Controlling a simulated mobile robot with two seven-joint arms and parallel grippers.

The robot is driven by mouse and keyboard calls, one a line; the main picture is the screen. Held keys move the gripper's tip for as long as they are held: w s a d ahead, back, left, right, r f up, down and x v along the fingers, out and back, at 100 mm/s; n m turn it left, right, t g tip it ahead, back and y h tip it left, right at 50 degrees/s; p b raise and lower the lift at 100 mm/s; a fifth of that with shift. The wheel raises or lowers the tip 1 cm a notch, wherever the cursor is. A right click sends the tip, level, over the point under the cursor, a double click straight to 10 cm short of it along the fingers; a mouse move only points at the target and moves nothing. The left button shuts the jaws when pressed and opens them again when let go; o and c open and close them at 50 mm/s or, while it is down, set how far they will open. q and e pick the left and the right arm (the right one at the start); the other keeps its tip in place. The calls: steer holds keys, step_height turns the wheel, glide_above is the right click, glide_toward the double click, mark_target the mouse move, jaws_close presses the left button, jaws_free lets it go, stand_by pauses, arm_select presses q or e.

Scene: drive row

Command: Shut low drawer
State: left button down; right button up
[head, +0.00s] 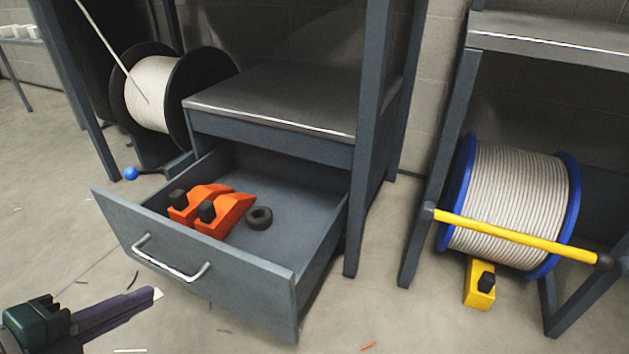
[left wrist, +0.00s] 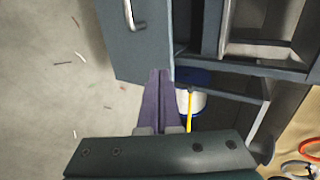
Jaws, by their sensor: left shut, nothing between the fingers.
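The low drawer (head: 195,262) is grey-blue and pulled well out of its cabinet in the head view. Its silver bar handle (head: 170,260) is on the front panel. Inside lie two orange tools with black ends (head: 212,208) and a small black ring (head: 259,218). My left gripper (head: 155,294) is at the lower left of the head view, shut and empty, in front of the drawer and apart from its handle. In the left wrist view the shut fingers (left wrist: 158,72) appear beside the drawer front (left wrist: 140,55), with the handle (left wrist: 131,17) at the top. My right gripper is not in view.
A black reel (head: 152,90) of white cable stands behind left. A blue reel (head: 515,200) with a yellow bar (head: 520,238) and yellow block (head: 480,284) are at the right. Grey cabinet posts (head: 376,140) flank the drawer. Open floor with small scraps lies in front.

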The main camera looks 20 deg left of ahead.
arm_select(q)
steer(key=f, duration=0.1)
steer(key=b, duration=0.7)
glide_toward(221, 252)
step_height(221, 252, down, 4)
steer(key=w, duration=0.1)
steer(key=w+b, duration=0.1)
steer(key=w, duration=0.2)
steer(key=shift+d+r+b, duration=0.15)
steer(key=shift+b, duration=0.25)
steer(key=shift+w+r+b, duration=0.2)
steer(key=shift+w+b, duration=0.15)
steer(key=shift+w, duration=0.35)
steer(key=shift+d, duration=0.1)
